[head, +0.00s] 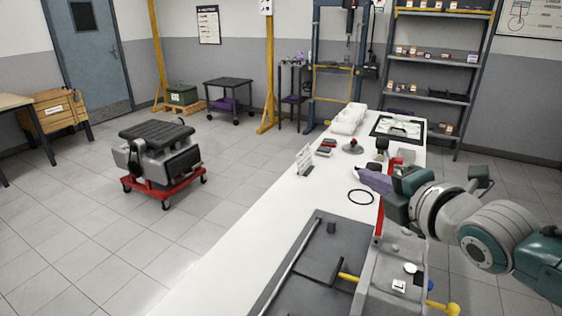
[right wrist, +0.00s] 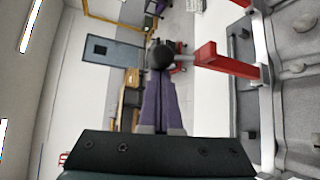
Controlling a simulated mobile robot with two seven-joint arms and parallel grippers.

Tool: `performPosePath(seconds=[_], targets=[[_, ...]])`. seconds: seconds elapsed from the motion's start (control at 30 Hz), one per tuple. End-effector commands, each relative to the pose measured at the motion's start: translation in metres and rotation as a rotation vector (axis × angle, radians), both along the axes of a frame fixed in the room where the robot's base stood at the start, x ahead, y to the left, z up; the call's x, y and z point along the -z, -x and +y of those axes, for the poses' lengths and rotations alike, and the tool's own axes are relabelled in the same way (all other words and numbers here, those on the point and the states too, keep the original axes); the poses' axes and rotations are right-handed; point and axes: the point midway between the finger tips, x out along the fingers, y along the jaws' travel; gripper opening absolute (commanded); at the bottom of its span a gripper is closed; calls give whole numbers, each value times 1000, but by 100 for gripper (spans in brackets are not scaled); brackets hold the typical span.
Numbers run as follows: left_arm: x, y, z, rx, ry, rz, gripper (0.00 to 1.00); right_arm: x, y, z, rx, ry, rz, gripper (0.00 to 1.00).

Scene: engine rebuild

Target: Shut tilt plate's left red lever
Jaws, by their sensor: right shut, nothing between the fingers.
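The grey tilt plate (head: 378,285) is at the near right end of the white bench. A red lever (head: 379,217) stands up at its far left corner. My right gripper (head: 361,175) has purple fingers and is shut and empty, above the bench near the lever. My left gripper is out of view.
A dark mat (head: 290,262) with a rod lies left of the plate. A black ring (head: 361,197) lies on the bench (head: 250,243). A small sign (head: 304,160) and other parts stand farther back. An engine on a red cart (head: 165,188) stands on the floor at left.

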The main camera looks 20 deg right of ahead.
Motion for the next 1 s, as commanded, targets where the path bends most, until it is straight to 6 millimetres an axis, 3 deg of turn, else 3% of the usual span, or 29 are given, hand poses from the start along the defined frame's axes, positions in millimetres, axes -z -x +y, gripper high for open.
performPosePath(seconds=[0.27,0.47,1.0], targets=[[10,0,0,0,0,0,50,1,9,-8,0,-45,-55,0],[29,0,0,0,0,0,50,4,22,-20,2,-126,-150,0],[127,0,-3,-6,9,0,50,28,71,-61,3,-463,-543,0]])
